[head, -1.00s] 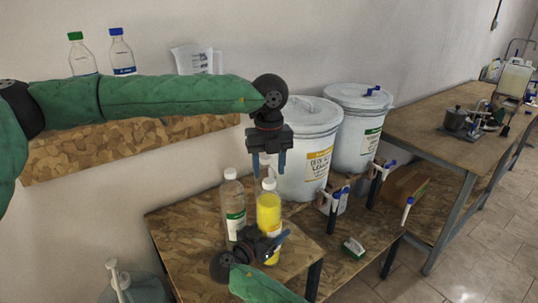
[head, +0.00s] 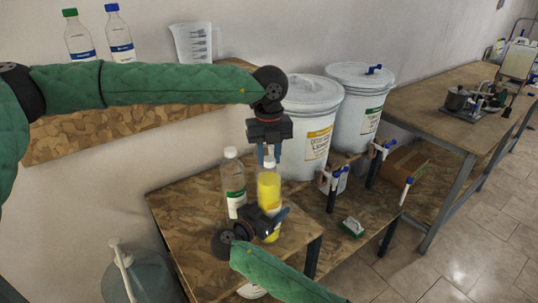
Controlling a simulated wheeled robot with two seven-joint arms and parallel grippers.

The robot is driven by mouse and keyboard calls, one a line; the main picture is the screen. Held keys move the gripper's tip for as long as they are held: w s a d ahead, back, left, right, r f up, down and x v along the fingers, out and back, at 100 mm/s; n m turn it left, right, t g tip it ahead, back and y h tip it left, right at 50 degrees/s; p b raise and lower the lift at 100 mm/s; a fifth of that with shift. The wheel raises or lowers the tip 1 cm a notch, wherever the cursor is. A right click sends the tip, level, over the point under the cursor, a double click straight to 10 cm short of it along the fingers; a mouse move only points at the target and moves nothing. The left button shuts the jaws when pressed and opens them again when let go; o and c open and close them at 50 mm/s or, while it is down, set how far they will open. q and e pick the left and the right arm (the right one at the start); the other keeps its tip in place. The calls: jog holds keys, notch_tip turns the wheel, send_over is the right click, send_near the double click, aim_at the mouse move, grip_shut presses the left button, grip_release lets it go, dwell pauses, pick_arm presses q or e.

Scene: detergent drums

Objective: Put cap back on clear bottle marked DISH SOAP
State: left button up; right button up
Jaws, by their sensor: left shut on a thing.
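A bottle of yellow liquid (head: 269,188) stands upright near the right edge of the low table, with a white cap (head: 269,161) at its top. My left gripper (head: 270,156) points down over it and is shut on this white cap. My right gripper (head: 280,217) comes in from below and is shut around the lower part of the yellow bottle, hiding most of its label. A clear bottle (head: 233,180) with a green and white label and a white top stands just left of it. I cannot read DISH SOAP on either bottle.
Two white lidded drums (head: 312,125) with taps stand behind and to the right. A wall shelf (head: 125,128) holds two capped bottles (head: 79,38) and a measuring jug (head: 196,42). A green and white item (head: 352,227) lies on the lower right bench. The low table's left part is clear.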

pick_arm(q)
jog(key=m, duration=2.7)
jog(key=shift+m, duration=0.3)
jog(key=o, duration=1.1)
